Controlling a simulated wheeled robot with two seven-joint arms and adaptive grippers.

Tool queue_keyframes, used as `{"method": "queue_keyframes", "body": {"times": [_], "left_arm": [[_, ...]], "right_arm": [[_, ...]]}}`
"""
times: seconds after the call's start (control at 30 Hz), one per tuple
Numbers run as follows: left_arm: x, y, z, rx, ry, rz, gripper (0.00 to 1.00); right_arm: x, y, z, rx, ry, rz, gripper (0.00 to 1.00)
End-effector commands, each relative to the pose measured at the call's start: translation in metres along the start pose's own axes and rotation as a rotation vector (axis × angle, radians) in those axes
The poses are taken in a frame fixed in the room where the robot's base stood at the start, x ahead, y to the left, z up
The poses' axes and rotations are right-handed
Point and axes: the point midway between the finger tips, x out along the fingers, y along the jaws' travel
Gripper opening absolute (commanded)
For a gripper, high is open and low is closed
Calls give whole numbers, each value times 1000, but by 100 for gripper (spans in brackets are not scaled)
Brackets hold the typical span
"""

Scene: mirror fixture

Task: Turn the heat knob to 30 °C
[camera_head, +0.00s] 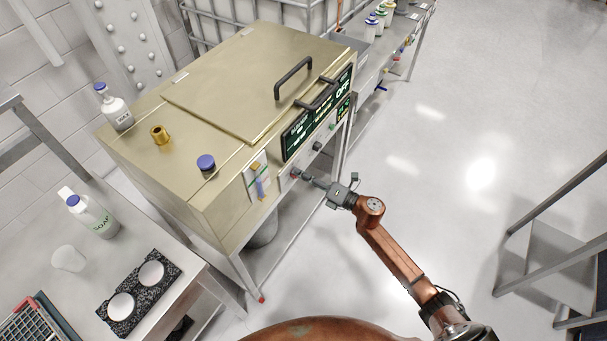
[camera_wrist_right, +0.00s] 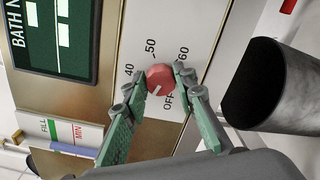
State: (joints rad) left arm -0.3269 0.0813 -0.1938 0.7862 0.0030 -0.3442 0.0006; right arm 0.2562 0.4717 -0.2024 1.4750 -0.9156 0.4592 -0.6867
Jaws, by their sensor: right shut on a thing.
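The heat knob (camera_wrist_right: 160,77) is a small red knob on the tan bath's front panel (camera_head: 240,205). My right gripper (camera_head: 305,179) is at the lower front of the bath. In the wrist view the right gripper (camera_wrist_right: 160,84) is shut on the knob, one finger on each side. Labels 40, 50, 60 and OFF show around the knob. Its white pointer mark faces down and slightly left, between OFF and the left finger. No 30 label is visible; the left finger covers part of the dial. My left gripper is not in view.
A green-lit display (camera_wrist_right: 50,35) is beside the dial. A dark round cylinder (camera_wrist_right: 268,84) stands close to the right finger. The bath lid (camera_head: 250,80) is down. A soap bottle (camera_head: 92,215) stands on the left bench.

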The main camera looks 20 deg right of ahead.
Motion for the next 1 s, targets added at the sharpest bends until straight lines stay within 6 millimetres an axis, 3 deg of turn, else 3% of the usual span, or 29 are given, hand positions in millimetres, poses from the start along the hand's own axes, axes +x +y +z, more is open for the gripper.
{"method": "queue_keyframes", "body": {"times": [0.3,0.93,0.97,1.0], "left_arm": [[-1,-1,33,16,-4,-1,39],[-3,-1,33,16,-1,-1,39],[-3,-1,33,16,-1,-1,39],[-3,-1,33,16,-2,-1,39]], "right_arm": [[0,1,4,149,-7,0,1],[0,-1,4,191,-7,-1,1],[0,-1,4,191,-7,-1,27],[0,-1,4,191,-7,-1,30]]}}
